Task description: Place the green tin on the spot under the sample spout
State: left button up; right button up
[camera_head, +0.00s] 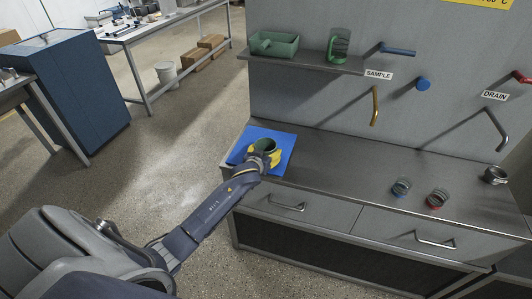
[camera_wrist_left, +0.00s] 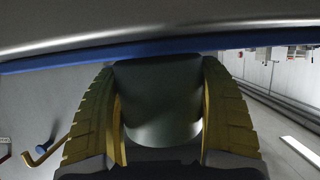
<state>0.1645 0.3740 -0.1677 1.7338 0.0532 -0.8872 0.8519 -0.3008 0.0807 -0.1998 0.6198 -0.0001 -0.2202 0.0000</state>
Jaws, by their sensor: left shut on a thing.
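My left gripper (camera_head: 262,158) is shut on the green tin (camera_head: 266,145), over the blue mat (camera_head: 283,158) at the left end of the counter. The tin is open at the top and looks upright; I cannot tell whether it touches the mat. In the left wrist view the tin (camera_wrist_left: 160,98) sits between the yellow fingers (camera_wrist_left: 160,110). The yellow sample spout (camera_head: 375,106) hangs from the back panel, right of the gripper, below the SAMPLE label (camera_head: 379,75). The counter below the spout looks bare. My right gripper is out of view.
A shelf (camera_head: 305,60) holds a green tray (camera_head: 273,44) and a green glass (camera_head: 339,42). A drain pipe (camera_head: 492,120) and metal cup (camera_head: 496,175) are farther right.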

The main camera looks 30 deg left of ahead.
pick_arm(q)
jog(key=shift+f, duration=0.1)
jog(key=o, duration=1.3)
jog(key=shift+c, duration=0.2)
